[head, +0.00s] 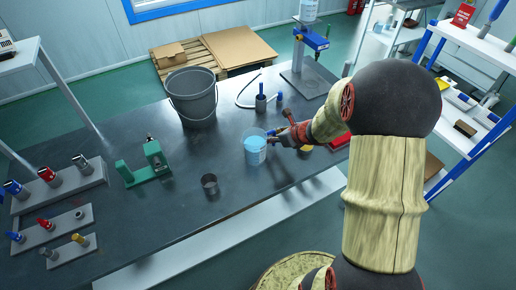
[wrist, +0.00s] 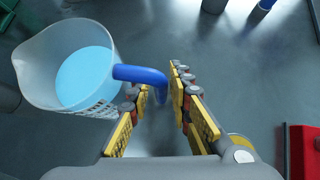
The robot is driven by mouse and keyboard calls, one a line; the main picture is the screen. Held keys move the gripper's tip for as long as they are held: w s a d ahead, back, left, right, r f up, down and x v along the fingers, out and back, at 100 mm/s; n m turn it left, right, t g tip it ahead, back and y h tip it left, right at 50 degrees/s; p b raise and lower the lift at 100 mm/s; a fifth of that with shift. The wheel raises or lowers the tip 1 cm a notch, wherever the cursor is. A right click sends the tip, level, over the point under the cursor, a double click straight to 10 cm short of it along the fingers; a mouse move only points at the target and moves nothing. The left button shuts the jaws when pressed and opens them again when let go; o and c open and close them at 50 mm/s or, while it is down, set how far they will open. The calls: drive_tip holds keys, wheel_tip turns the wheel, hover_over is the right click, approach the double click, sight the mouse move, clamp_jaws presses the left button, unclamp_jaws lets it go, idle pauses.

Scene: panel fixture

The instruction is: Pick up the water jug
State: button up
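The water jug (head: 254,155) is a translucent white container with light blue liquid and a blue handle. It stands upright on the dark table, and in the wrist view the jug (wrist: 35,72) is at the upper left. Its blue handle (wrist: 140,73) reaches right to the gap between my fingers. My gripper (wrist: 164,82) is open, with its yellow-padded fingers on either side of the handle's outer part. A clear gap shows at the right finger; I cannot tell whether the left finger touches the handle. In the head view my gripper (head: 277,138) is just right of the jug.
A grey bucket (head: 193,103) stands behind left, and a small dark cup (head: 210,185) stands front left. A green vise-like fixture (head: 145,168) is farther left. A red object (wrist: 304,150) lies to the right. Bare table lies in front of the jug.

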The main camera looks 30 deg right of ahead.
drive_tip(key=b+x, duration=0.1)
drive_tip(key=x, duration=0.2)
drive_tip(key=shift+w+f, duration=0.2)
drive_tip(key=shift+f, duration=0.1)
drive_tip(key=shift+r, duration=0.1)
drive_tip(key=shift+c, duration=1.4)
clamp_jaws()
